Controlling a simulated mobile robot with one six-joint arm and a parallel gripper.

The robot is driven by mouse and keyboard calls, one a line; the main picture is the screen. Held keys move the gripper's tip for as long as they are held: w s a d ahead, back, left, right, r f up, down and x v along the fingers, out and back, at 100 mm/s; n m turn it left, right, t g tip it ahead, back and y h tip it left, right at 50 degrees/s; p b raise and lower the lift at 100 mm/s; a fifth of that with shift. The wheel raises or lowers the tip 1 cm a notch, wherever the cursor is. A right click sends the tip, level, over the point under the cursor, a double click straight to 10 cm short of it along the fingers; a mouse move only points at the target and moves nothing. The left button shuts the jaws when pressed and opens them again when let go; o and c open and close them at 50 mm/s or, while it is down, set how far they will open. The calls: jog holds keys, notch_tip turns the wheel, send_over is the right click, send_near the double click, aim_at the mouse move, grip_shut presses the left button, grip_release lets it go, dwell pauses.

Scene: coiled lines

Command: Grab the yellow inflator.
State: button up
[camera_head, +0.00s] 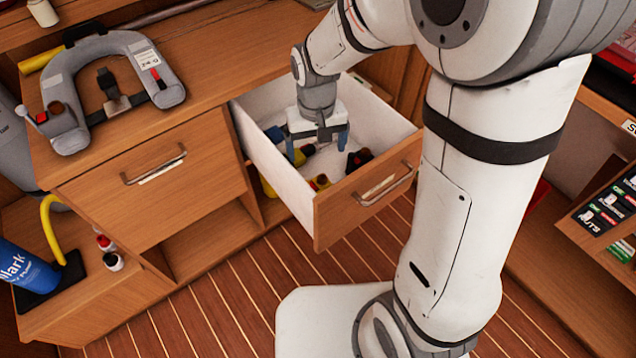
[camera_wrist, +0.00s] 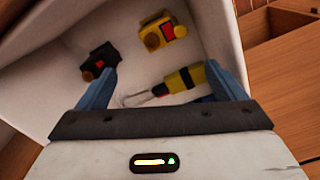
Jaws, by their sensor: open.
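The yellow inflator (camera_wrist: 162,33), a small yellow body with a dark round knob and a red part, lies in the open white-lined drawer.
A black piece with a red part (camera_wrist: 98,60) lies near the left finger. A yellow-and-black-handled tool (camera_wrist: 182,81) lies near the right finger. The drawer's white walls (camera_head: 272,160) stand close around. A grey horseshoe-shaped item (camera_head: 110,50) is on the counter.

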aim_at(317, 181)
notch_tip(317, 181, down, 15)
jog(key=b, duration=0.3)
jog(key=shift+r, duration=0.15)
jog(key=shift+c, duration=0.4)
jog(key=c, duration=1.1)
jog(key=shift+r, duration=0.15)
jog(key=shift+c, duration=0.2)
